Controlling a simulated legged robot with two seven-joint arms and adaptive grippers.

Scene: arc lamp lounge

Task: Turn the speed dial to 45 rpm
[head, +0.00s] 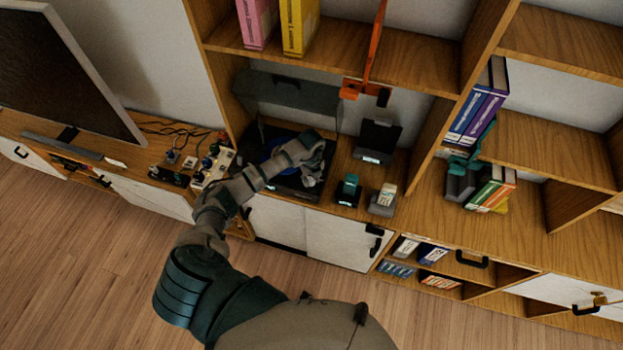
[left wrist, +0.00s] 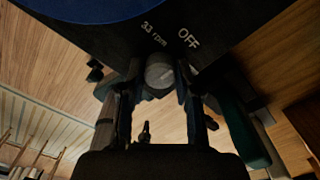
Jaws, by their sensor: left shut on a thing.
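The record player (head: 262,132) sits in a shelf bay with its dark lid raised. A blue disc (left wrist: 85,8) shows on it at the top of the left wrist view. The speed dial (left wrist: 160,73) is a small round grey knob beside the printed labels "33 rpm" and "OFF". No 45 label is visible, and I cannot tell where the dial points. My left gripper (head: 313,178) is over the player's front right corner. In the left wrist view the fingers (left wrist: 160,88) are shut on the dial from both sides. In the head view the gripper hides the dial. My right gripper is not in view.
An orange lamp part (head: 362,90) hangs in front of the upper shelf. A dark stand (head: 377,138) and two small items (head: 347,190) (head: 384,199) stand right of the player. Audio gear with knobs (head: 212,165) stands to its left. Books fill parts of the right shelves.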

